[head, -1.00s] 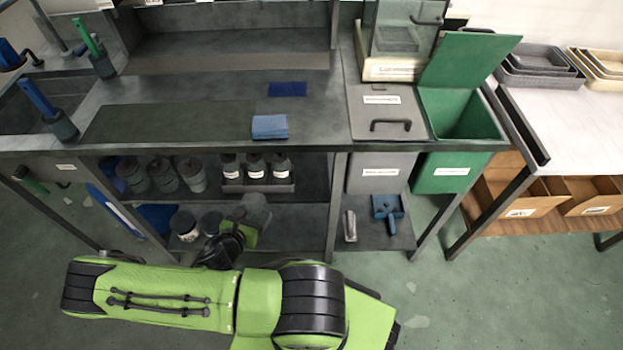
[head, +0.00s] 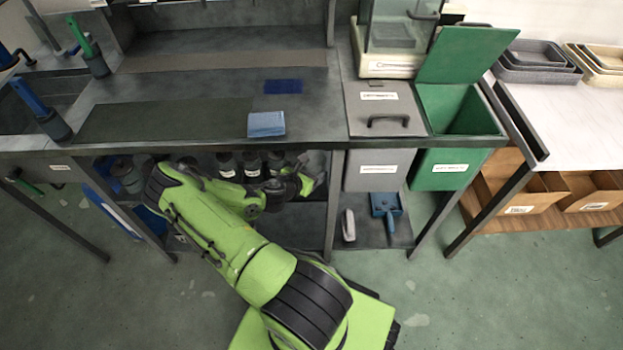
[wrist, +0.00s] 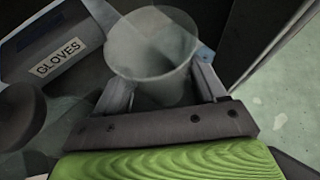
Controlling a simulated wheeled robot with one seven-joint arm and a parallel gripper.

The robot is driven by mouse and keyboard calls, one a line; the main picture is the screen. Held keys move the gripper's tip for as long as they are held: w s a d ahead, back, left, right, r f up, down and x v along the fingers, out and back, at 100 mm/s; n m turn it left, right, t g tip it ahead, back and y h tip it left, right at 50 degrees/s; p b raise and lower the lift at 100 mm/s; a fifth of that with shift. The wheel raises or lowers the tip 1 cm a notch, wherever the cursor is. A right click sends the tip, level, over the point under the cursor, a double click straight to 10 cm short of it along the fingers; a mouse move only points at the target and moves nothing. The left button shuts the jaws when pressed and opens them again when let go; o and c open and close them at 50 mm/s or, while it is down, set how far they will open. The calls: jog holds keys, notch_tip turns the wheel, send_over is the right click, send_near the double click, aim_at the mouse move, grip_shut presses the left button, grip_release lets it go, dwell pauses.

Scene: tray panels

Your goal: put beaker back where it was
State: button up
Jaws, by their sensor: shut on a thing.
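The beaker (wrist: 152,45) is a translucent, greyish cup with a wide round rim. In the wrist view it sits between the two fingers of my gripper (wrist: 163,88), which is shut on it. In the head view my gripper (head: 308,183) is under the bench top, at the right end of the upper shelf, beside the dark labelled bottles. The beaker is faint there (head: 316,164). I cannot tell whether its base touches a surface.
Dark bottles (head: 228,164) stand on the shelf left of my gripper. A bench leg (head: 335,215) is close on the right. In the wrist view, a grey container labelled GLOVES (wrist: 50,50) is left of the beaker. A blue dustpan (head: 386,205) lies on the lower shelf.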

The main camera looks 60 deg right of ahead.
jog(key=shift+d+f, duration=0.25)
jog(key=shift+d, duration=0.05)
jog(key=shift+f+b, duration=0.95)
jog(key=shift+f, duration=0.55)
jog(key=shift+f, duration=0.15)
jog(key=o, duration=0.8)
